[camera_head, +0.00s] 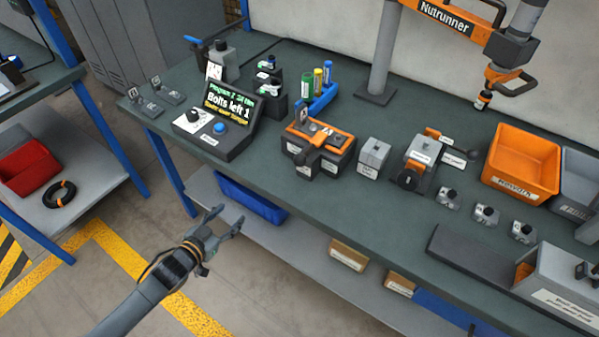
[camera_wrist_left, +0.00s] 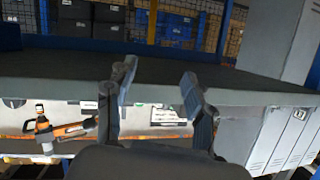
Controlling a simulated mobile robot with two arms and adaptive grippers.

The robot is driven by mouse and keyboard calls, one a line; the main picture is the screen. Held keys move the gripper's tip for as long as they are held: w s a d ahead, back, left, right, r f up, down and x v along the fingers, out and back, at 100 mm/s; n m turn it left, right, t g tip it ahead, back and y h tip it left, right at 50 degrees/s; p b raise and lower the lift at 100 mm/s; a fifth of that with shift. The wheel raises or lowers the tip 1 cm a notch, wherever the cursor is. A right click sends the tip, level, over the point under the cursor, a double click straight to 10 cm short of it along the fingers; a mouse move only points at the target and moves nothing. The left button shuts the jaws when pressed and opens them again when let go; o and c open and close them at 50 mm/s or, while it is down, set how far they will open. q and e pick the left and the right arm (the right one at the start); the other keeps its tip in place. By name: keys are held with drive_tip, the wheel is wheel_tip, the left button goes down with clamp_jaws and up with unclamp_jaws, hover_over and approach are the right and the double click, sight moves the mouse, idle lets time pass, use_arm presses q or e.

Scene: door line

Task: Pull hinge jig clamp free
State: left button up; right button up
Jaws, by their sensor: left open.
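An orange and black jig (camera_head: 319,148) with a dark lever clamp across its top sits on the bench. A grey fixture (camera_head: 420,160) with an orange handle and a dark round knob stands to its right. I cannot tell from the small labels which of the two is the hinge jig. Both clamps look seated on their fixtures. My left gripper (camera_head: 229,216) is open and empty in front of the bench's front edge, apart from both fixtures. Its two spread fingers also show in the left wrist view (camera_wrist_left: 158,82), with nothing between them. My right gripper is out of view.
A control box (camera_head: 217,120) reading "Bolts left 1" stands left of the jig. A grey block (camera_head: 373,157) stands between the fixtures. An orange bin (camera_head: 521,160) is at right. A nutrunner (camera_head: 447,17) hangs above. A blue tray (camera_head: 250,197) sits on the lower shelf.

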use_arm(q)
drive_tip(key=d+r+m+h+b, duration=0.2)
drive_tip(key=d+r+m+h, duration=0.15)
drive_tip(key=d+r, duration=0.45)
drive_tip(key=h, duration=0.3)
approach(295, 164)
drive_tip(key=shift+m, duration=0.35)
drive_tip(key=x, duration=1.1)
drive_tip(key=shift+w+d+p, duration=0.2)
drive_tip(key=shift+w+p, duration=0.1)
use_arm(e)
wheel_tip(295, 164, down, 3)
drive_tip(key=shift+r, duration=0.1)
